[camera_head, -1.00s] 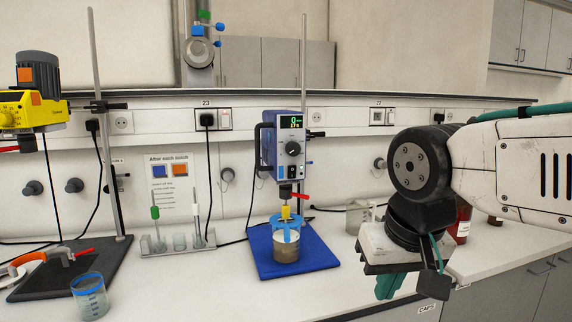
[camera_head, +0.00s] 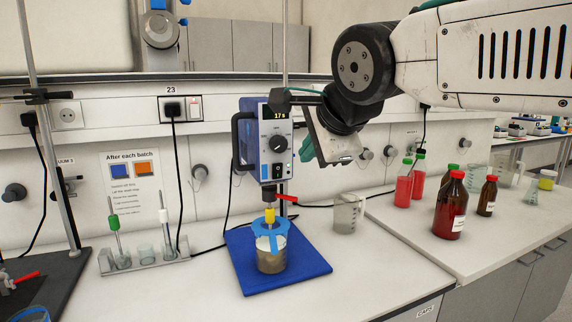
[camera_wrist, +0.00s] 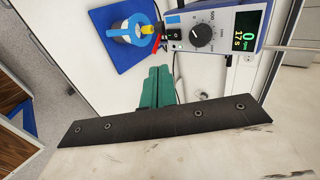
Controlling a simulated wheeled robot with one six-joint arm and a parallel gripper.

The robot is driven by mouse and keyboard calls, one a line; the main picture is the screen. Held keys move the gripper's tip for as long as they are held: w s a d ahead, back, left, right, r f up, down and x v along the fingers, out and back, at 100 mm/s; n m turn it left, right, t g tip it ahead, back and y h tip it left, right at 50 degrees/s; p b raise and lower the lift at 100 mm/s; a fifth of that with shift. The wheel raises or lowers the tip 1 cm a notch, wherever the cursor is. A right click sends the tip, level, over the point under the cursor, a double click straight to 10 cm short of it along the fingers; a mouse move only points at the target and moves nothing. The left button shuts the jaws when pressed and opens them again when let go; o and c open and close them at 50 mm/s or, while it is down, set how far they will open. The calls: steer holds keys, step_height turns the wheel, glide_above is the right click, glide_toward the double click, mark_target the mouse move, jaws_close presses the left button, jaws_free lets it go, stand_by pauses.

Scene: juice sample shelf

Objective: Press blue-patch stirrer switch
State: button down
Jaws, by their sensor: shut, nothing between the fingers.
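The stirrer (camera_head: 266,140) is a blue-framed unit with a display, a round black knob and a black rocker switch (camera_head: 277,174) low on its front. In the wrist view the stirrer (camera_wrist: 222,28) shows sideways, with the switch (camera_wrist: 173,34) beside a blue patch (camera_wrist: 173,18). The display reads 0 and 17 s there. My gripper (camera_head: 305,149) is shut and empty, with green fingers just right of the stirrer's front in the head view. In the wrist view the gripper (camera_wrist: 158,70) points toward the switch, with a visible gap between.
A beaker (camera_head: 270,258) with a blue cover stands under the stirrer on a blue mat (camera_head: 300,280). A red-handled clamp (camera_head: 286,198) sits by the shaft. An empty beaker (camera_head: 348,212) and brown bottles (camera_head: 450,205) stand to the right. A notice (camera_head: 132,182) hangs at left.

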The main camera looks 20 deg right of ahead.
steer(key=shift+a, duration=0.15)
glide_toward(279, 164)
steer(key=shift+s+f+x, duration=0.15)
steer(key=shift+x, duration=1.05)
steer(key=shift+s+f+x, duration=0.1)
steer(key=shift+f+x, duration=0.1)
steer(key=shift+x, duration=1)
steer(key=shift+s+f+x, duration=0.15)
steer(key=shift+x, duration=1.05)
steer(key=shift+a, duration=0.1)
steer(key=shift+w+a, duration=0.1)
steer(key=shift+w+d, duration=0.1)
steer(key=shift+d, duration=0.15)
steer(key=shift+a, duration=0.15)
steer(key=shift+r, duration=0.85)
